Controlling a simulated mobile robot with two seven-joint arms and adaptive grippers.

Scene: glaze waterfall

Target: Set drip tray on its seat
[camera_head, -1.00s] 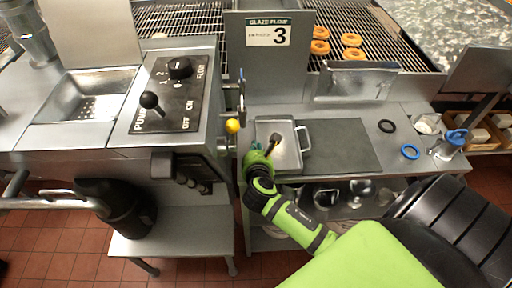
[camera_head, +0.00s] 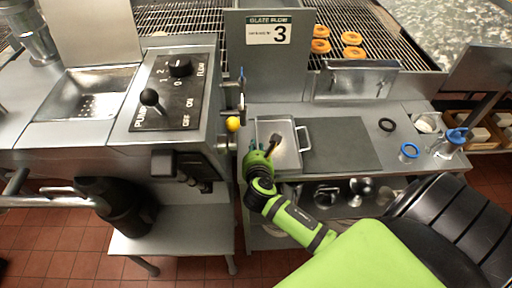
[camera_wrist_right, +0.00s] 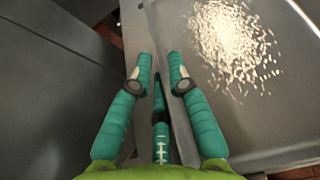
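The drip tray appears to be the square grey metal tray (camera_head: 283,140) with a loop handle on its right side, on the counter left of the dark mat. My right gripper (camera_head: 262,152), on the green arm, is at its left front edge. In the right wrist view, its teal fingers (camera_wrist_right: 160,65) point to the tray's left rim, with the bright tray floor (camera_wrist_right: 235,95) to their right. The fingertips are apart, on either side of the rim; whether they press on it is unclear. The tray's seat cannot be made out. My left gripper is not in view.
A dark mat (camera_head: 342,142) is clear right of the tray. A black ring (camera_head: 387,125) and a blue-rimmed item (camera_head: 409,151) lie further right. The control box (camera_head: 172,95) with a yellow knob (camera_head: 233,124) stands close on the left. A sign panel (camera_head: 268,55) rises behind.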

